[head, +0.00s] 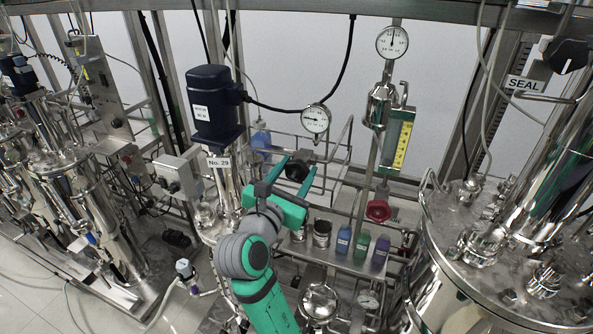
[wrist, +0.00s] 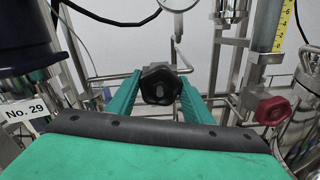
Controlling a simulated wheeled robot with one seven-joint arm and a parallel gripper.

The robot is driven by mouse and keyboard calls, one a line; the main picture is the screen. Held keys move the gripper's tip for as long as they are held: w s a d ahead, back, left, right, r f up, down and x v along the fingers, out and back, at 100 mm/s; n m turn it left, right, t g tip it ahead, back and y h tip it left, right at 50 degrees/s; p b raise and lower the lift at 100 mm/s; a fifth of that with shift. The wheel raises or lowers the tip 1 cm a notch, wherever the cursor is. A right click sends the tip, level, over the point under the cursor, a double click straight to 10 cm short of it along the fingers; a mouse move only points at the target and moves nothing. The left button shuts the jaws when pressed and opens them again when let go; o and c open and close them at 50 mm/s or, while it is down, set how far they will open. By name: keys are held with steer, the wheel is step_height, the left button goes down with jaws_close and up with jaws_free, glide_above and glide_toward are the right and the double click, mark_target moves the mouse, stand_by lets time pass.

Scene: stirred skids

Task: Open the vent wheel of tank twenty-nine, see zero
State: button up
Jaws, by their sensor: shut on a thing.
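A black lobed wheel (head: 297,168) stands right of the tank with the label No. 29 (head: 218,162). My gripper (head: 298,174) has its two green fingers on either side of this wheel, shut on it. In the wrist view the wheel (wrist: 160,84) sits between the fingertips, facing me. The same label (wrist: 25,112) shows at the left there. A round dial gauge (head: 316,119) stands just above and right of the wheel; its reading is too small to tell. Only the gauge's lower rim (wrist: 180,7) shows in the wrist view.
A red wheel (head: 378,211) is to the right, below a yellow scale (head: 402,145). A second gauge (head: 392,42) is higher up. Blue, green and purple bottles (head: 361,246) stand on a shelf below. A dark blue motor (head: 214,100) is close at left.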

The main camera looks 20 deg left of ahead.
steer(key=shift+a, duration=0.15)
steer(key=o, duration=1)
steer(key=shift+s, duration=0.15)
steer(key=s, duration=1)
steer(key=shift+s+a, duration=0.15)
steer(key=shift+s, duration=0.15)
steer(key=shift+f, duration=0.1)
